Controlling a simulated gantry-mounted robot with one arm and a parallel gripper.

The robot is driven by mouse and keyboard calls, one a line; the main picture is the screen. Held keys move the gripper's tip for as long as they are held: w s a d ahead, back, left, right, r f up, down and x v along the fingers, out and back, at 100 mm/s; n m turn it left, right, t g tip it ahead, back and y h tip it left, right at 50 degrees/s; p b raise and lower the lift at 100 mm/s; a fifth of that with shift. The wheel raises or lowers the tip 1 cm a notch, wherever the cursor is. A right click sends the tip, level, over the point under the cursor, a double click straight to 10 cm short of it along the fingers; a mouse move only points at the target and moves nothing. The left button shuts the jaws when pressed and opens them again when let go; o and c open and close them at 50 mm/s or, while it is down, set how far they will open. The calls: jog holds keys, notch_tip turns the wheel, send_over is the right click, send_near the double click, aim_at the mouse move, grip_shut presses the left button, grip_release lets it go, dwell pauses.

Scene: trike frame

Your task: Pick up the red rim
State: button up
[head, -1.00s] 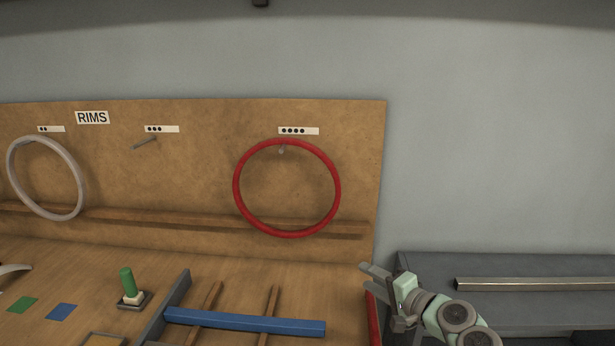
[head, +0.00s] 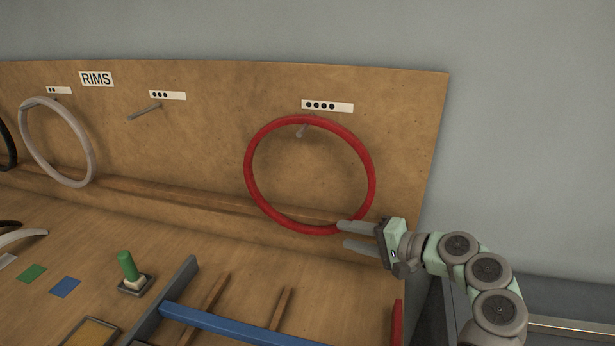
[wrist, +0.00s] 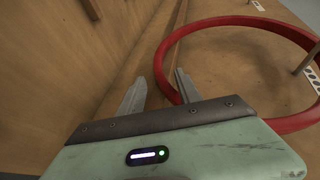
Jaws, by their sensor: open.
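The red rim (head: 250,181) hangs on a peg (head: 302,130) on the upright wooden board, under a label with several dots. My gripper (head: 341,235) is open at the rim's lower right in the head view, its fingers pointing left. The upper finger overlaps the rim's lower right edge in that view; I cannot tell if it touches. In the wrist view, the red rim (wrist: 222,25) lies ahead and to the right, its near edge close to the right finger. My gripper (wrist: 158,82) shows two spread fingers with nothing held between them.
A grey-white rim (head: 84,150) hangs to the left, and the peg (head: 146,111) between is empty. A wooden ledge (head: 170,195) runs along the board behind the red rim. Below are a blue bar (head: 235,327) and a green-handled item (head: 127,265) on the bench.

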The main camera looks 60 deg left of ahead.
aim_at(333, 232)
jog(key=p+x, duration=0.1)
jog(key=x, duration=0.3)
jog(key=shift+s+a, duration=0.15)
jog(key=shift+a, duration=0.1)
jog(key=shift+a+f, duration=0.2)
jog(key=shift+a, duration=0.1)
jog(key=shift+c, duration=0.3)
jog(key=c, duration=0.8)
grip_shut()
jog(key=shift+d+f, duration=0.1)
jog(key=shift+f, duration=0.05)
